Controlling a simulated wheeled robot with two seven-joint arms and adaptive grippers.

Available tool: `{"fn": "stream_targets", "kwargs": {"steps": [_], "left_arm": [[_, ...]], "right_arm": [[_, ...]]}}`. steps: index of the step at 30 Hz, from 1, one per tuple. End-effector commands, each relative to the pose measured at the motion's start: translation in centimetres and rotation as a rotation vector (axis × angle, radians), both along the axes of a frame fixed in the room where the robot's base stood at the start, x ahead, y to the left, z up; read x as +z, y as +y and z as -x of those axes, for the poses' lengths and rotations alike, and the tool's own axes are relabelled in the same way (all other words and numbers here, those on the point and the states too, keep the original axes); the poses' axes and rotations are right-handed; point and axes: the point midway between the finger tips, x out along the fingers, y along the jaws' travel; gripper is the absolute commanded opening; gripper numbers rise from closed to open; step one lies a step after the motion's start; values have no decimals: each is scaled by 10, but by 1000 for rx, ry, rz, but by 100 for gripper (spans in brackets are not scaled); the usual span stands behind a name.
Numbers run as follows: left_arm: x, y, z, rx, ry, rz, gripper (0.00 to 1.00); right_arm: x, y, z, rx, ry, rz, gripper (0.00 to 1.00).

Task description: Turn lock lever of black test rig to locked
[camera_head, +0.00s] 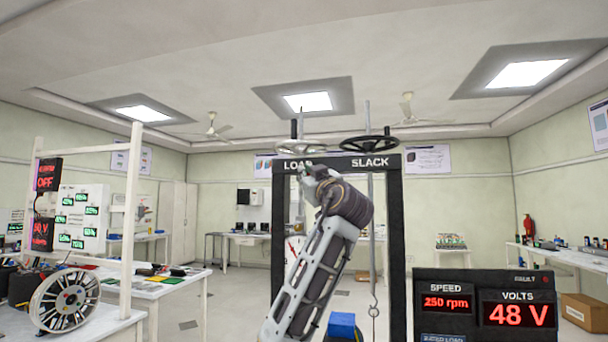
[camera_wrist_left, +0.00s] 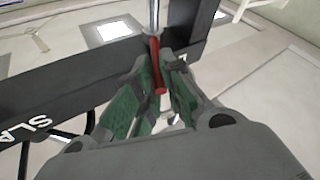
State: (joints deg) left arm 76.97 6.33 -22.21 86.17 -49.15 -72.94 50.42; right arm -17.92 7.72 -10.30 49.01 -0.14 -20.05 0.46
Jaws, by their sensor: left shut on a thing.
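The black test rig (camera_head: 392,240) is an upright frame with LOAD and SLACK written on its top beam. In the left wrist view its dark beam (camera_wrist_left: 70,88) runs across the picture. A red lever (camera_wrist_left: 158,70) hangs below a metal rod there and lies between the green-padded fingers of my left gripper (camera_wrist_left: 160,72). The fingers are shut on the red lever. In the head view my left gripper (camera_head: 312,170) is raised just below the LOAD lettering, and my wrist hides the lever. My right gripper is not in view.
Handwheels (camera_head: 370,144) sit on top of the frame. A hook (camera_head: 374,310) hangs inside it on the right. A display panel (camera_head: 486,304) at lower right reads 250 rpm and 48 V. A white bench (camera_head: 90,333) with a spoked wheel (camera_head: 64,301) stands at left.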

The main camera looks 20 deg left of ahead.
Motion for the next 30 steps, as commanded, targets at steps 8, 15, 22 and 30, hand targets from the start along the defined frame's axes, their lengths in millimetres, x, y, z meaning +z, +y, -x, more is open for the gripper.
{"fn": "stream_targets", "kwargs": {"steps": [8,15,22,30], "left_arm": [[-1,-5,-5,63,5,1,0],[-1,-6,-5,81,2,1,0],[-1,-6,-5,81,2,1,0],[-1,-6,-5,80,2,0,32]], "right_arm": [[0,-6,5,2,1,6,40],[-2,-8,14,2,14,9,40],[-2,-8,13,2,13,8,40],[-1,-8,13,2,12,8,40]]}}
